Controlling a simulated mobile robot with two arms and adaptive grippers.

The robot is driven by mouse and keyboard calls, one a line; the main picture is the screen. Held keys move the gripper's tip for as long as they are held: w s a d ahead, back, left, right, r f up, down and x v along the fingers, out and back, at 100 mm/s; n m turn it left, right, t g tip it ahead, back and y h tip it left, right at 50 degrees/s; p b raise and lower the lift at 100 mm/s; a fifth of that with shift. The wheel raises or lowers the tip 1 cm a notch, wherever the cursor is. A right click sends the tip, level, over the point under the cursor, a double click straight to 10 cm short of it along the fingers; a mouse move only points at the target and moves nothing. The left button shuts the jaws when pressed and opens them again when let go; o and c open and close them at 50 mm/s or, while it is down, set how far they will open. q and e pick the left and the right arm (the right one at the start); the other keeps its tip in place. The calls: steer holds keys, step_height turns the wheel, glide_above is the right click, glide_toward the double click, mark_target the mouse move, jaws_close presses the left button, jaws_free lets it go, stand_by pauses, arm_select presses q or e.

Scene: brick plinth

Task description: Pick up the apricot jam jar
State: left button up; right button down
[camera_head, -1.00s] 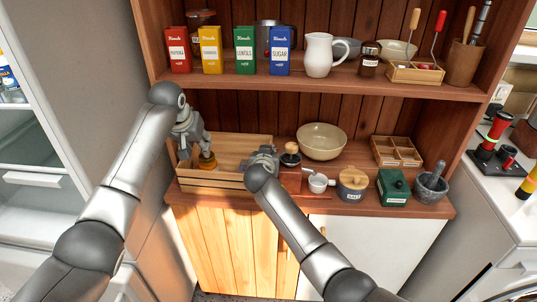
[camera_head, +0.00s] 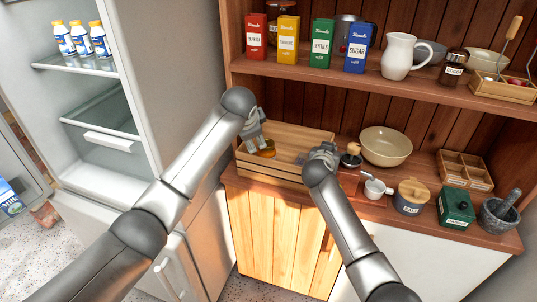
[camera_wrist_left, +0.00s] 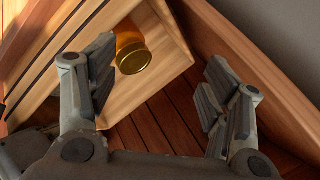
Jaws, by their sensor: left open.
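The jar (camera_head: 266,149), orange with a gold lid, is inside the left end of the wooden crate (camera_head: 270,170) on the counter. In the left wrist view the jar (camera_wrist_left: 132,57) stands by the crate wall, its label not visible. My left gripper (camera_head: 257,138) is open and empty, just above and beside the jar. In the left wrist view the jar shows between the spread fingers (camera_wrist_left: 160,85), closer to the left-hand one and not gripped. My right gripper (camera_head: 322,155) is at the crate's right end; its fingers are too small to read.
Right of the crate stand a wood-topped tamper (camera_head: 351,155), a cream bowl (camera_head: 386,146), a salt pot (camera_head: 411,196), a green box (camera_head: 455,207) and a mortar (camera_head: 499,212). A shelf (camera_head: 360,84) with boxes and a jug overhangs the counter. An open fridge (camera_head: 95,130) is at left.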

mark_target(267, 154)
arm_select(q)
steer(key=m, duration=0.2)
steer(key=m+t, duration=0.1)
steer(key=m, duration=0.1)
steer(key=s+m, duration=0.1)
steer(key=m, duration=0.1)
steer(key=shift+a+f, duration=0.15)
steer(key=shift+f, duration=0.05)
steer(key=s+d+f+m+t, duration=0.1)
steer(key=s+d+m+t, duration=0.15)
steer(key=m, duration=0.65)
steer(key=s+d+f+m+t, duration=0.1)
steer(key=s+m, duration=0.2)
steer(key=m, duration=0.6)
steer(key=shift+h, duration=0.4)
steer(key=shift+r+x, duration=0.1)
steer(key=shift+x, duration=1.15)
steer(key=shift+r+x, duration=0.15)
steer(key=shift+x, duration=3.9)
steer(key=shift+s+f, duration=0.1)
steer(key=shift+f, duration=0.05)
steer(key=shift+d, duration=0.15)
jaws_close()
